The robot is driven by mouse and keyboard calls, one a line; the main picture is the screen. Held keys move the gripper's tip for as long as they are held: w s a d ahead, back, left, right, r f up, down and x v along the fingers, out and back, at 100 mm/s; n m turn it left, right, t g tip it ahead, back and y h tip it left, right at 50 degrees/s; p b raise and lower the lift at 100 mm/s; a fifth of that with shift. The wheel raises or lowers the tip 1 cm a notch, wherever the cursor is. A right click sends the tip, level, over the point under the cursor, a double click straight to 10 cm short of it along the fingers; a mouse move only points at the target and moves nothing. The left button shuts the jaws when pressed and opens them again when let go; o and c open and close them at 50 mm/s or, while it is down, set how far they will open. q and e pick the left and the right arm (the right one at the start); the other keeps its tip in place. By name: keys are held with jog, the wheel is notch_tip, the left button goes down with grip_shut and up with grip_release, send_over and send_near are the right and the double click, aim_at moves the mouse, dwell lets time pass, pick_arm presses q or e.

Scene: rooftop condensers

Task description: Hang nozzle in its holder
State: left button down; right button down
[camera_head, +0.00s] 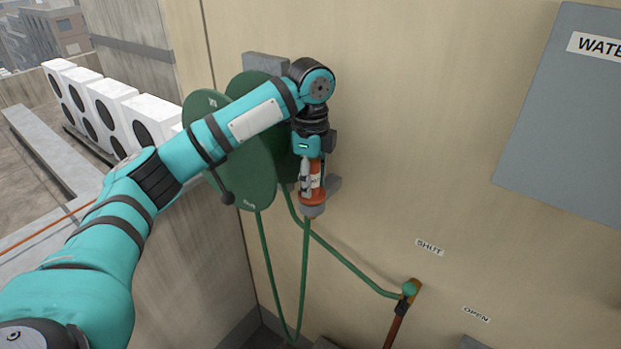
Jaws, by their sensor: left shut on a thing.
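My left gripper (311,172) points downward in front of the beige wall and is shut on the nozzle (314,196), which has an orange body and hangs upright below my wrist. The green hose (305,262) runs down from the nozzle's lower end. A grey holder (333,186) shows on the wall just behind and to the right of the nozzle; a grey ring sits around or under the nozzle's lower end. Most of the holder is hidden, so I cannot tell whether the nozzle is seated in it. My right gripper is not in view.
A green hose reel (245,175) is mounted on the wall behind my left arm. A tap with an orange-brown pipe (397,322) stands at lower right, near "SHUT" (429,247) and "OPEN" labels. A grey panel (570,125) is at right. White condensers (100,105) stand at left.

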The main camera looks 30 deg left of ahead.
pick_arm(q)
jog(key=c, duration=0.9)
grip_release()
jog(key=shift+o, duration=0.2)
notch_tip(320, 180, up, 12)
jog(key=shift+r, duration=0.1)
